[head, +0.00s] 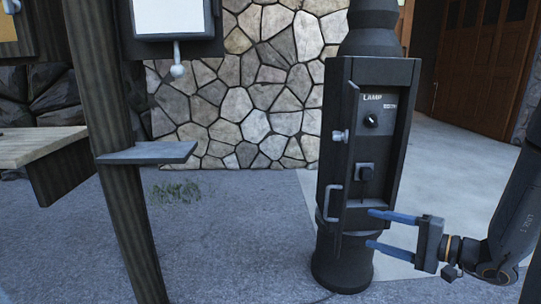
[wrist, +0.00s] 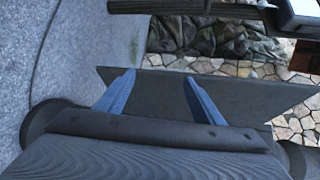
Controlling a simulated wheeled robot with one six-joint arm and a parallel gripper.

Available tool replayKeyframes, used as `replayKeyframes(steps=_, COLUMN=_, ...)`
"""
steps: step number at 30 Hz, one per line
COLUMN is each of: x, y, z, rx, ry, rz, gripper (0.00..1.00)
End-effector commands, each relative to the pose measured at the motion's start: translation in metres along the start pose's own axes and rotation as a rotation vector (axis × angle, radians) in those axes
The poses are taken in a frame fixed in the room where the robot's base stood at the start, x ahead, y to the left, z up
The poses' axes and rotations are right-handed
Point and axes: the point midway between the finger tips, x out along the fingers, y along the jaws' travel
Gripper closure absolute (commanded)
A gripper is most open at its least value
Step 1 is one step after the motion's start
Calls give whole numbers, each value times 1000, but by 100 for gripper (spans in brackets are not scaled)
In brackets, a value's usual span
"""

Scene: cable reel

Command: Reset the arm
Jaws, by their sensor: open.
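My gripper (head: 375,231) is in the right part of the head view, with two blue fingers spread apart and nothing between them. Its fingertips point left, in front of the lower part of the dark lamp post (head: 345,262). I cannot tell whether they touch it. In the wrist view the gripper (wrist: 158,80) also shows, its blue fingers apart before a dark flat panel (wrist: 160,100). My arm reaches in from the right edge of the head view.
The lamp box (head: 372,85) has its door (head: 336,150) swung open, with a handle, showing a knob and a switch. A wooden post (head: 105,130) with a small shelf (head: 148,153) stands left. Paving (head: 230,240) between is clear. A stone wall (head: 240,110) is behind.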

Motion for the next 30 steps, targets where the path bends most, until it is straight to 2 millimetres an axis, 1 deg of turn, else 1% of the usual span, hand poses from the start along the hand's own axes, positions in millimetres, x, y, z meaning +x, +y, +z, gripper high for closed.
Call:
replayKeyframes(steps=1, x=14, y=-4, z=21, rx=1, ry=-66, rz=35, gripper=38)
replayKeyframes(steps=2, x=22, y=-6, z=34, rx=5, ry=-107, rz=59, gripper=38)
replayKeyframes(steps=3, x=33, y=-8, z=54, rx=7, ry=-169, rz=100, gripper=38)
replayKeyframes(steps=5, x=48, y=-9, z=91, rx=10, ry=-274, rz=176, gripper=38)
replayKeyframes(steps=6, x=56, y=-10, z=117, rx=7, ry=-348, rz=236, gripper=38)
replayKeyframes(steps=7, x=60, y=-9, z=136, rx=3, ry=-399, rz=283, gripper=38)
replayKeyframes(steps=8, x=63, y=-8, z=155, rx=-3, ry=-448, rz=332, gripper=38)
replayKeyframes(steps=9, x=66, y=-6, z=179, rx=-17, ry=-509, rz=397, gripper=38)
replayKeyframes(steps=11, x=65, y=-3, z=212, rx=-43, ry=-591, rz=497, gripper=38)
replayKeyframes(steps=12, x=63, y=0, z=231, rx=-68, ry=-640, rz=564, gripper=38)
replayKeyframes(steps=15, x=53, y=7, z=274, rx=-147, ry=-740, rz=731, gripper=38)
replayKeyframes(steps=18, x=39, y=14, z=305, rx=-256, ry=-808, rz=888, gripper=38)
replayKeyframes(steps=21, x=24, y=18, z=326, rx=-392, ry=-844, rz=1025, gripper=38)
replayKeyframes(steps=24, x=13, y=19, z=337, rx=-527, ry=-851, rz=1125, gripper=38)
replayKeyframes(steps=30, x=4, y=16, z=345, rx=-726, ry=-831, rz=1218, gripper=38)
